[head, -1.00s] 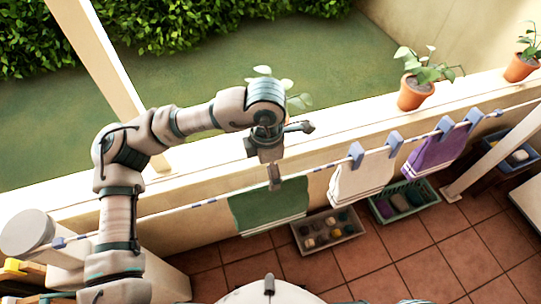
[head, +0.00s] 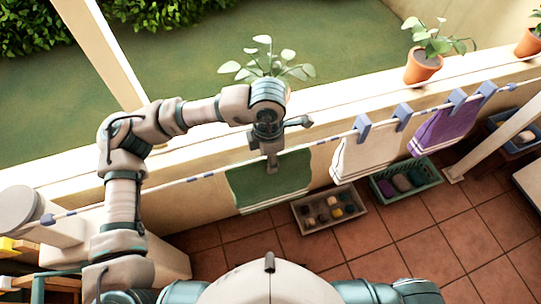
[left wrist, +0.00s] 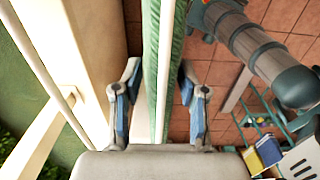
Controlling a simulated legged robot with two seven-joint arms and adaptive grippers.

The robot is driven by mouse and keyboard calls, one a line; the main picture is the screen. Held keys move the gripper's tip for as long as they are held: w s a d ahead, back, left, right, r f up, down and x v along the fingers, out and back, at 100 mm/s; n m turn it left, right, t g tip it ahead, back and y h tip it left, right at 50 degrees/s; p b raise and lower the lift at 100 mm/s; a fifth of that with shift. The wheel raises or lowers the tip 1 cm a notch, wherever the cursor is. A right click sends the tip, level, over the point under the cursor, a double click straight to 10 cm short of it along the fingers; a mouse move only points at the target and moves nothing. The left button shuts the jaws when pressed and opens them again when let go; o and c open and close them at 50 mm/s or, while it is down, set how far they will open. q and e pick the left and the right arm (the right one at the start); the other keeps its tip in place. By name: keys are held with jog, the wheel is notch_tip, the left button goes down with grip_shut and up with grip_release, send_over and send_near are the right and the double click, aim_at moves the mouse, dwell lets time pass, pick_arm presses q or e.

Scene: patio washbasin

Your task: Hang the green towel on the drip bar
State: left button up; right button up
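The green towel (head: 262,184) hangs folded over the drip bar (head: 205,177), left of the white and purple cloths. My left gripper (head: 271,165) points down at the top of the towel, near its middle. In the left wrist view, the fingers of my left gripper (left wrist: 159,75) stand apart, one on each side of the bar and the green towel (left wrist: 178,50), with gaps to both. The pale bar (left wrist: 165,70) runs between them. My right gripper is not in view.
Blue clips (head: 362,128) hold a white cloth (head: 362,157) and a purple cloth (head: 443,130) on the bar. A grey crate (head: 350,213) and a green crate (head: 384,192) stand on the tiles below. Potted plants (head: 423,68) line the ledge behind.

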pick_arm(q)
grip_shut()
jog(key=shift+d+r, duration=0.1)
jog(key=shift+r, duration=0.05)
notch_tip(320, 180, up, 29)
jog(key=p, duration=0.9)
jog(key=shift+f+p, duration=0.2)
jog(key=shift+p, duration=0.15)
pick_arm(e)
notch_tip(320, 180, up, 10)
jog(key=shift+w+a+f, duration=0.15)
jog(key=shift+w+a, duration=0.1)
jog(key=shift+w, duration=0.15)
pick_arm(q)
jog(key=shift+d, duration=0.1)
jog(key=s+d+r+b, duration=0.1)
jog(key=s+d+b, duration=0.2)
jog(key=s, duration=1.3)
jog(key=shift+d, duration=1.15)
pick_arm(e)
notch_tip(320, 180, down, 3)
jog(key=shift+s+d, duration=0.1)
